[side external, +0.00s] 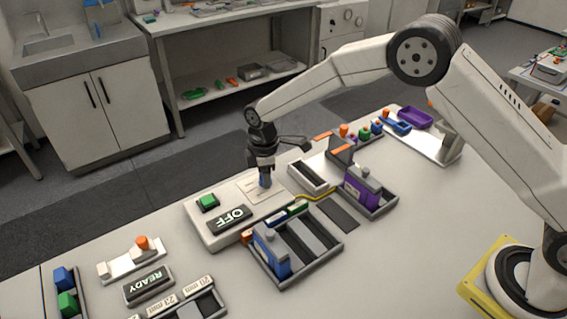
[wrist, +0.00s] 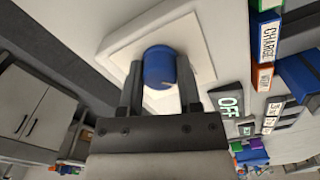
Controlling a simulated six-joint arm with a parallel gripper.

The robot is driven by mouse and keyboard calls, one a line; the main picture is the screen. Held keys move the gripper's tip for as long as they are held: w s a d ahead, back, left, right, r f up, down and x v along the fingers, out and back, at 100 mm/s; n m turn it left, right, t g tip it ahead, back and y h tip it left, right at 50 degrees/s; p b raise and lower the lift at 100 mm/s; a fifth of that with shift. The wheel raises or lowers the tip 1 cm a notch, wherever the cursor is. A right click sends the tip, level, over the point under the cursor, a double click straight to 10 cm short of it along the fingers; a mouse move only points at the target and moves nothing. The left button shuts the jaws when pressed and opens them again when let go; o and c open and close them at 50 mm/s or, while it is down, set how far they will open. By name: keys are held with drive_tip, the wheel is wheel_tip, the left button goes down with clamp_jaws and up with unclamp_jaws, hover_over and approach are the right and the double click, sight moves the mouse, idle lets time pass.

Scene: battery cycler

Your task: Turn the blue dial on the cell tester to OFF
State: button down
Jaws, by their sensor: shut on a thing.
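The blue dial (side external: 265,181) sits on a pale square plate on top of the white cell tester (side external: 210,238). In the wrist view the dial (wrist: 160,66) is a round blue knob with a thin pale mark low on its face. My gripper (side external: 263,172) points down over it, and its two fingers (wrist: 158,90) stand on either side of the knob, shut on it. The tester's dark display (side external: 232,218) reads OFF, and it also shows in the wrist view (wrist: 229,101). A green button (side external: 208,202) is beside the display. The fingers partly hide the dial in the side view.
A tray with a blue block (side external: 270,250) stands in front of the tester. A purple block (side external: 362,185) in another tray is to the right. A READY display (side external: 149,285) and a white stand with an orange knob (side external: 132,258) are at the front left. The table's right front is clear.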

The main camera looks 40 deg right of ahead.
drive_tip(key=shift+c, duration=1.5)
unclamp_jaws()
drive_tip(key=shift+r, duration=0.1)
drive_tip(key=shift+r, duration=3.85)
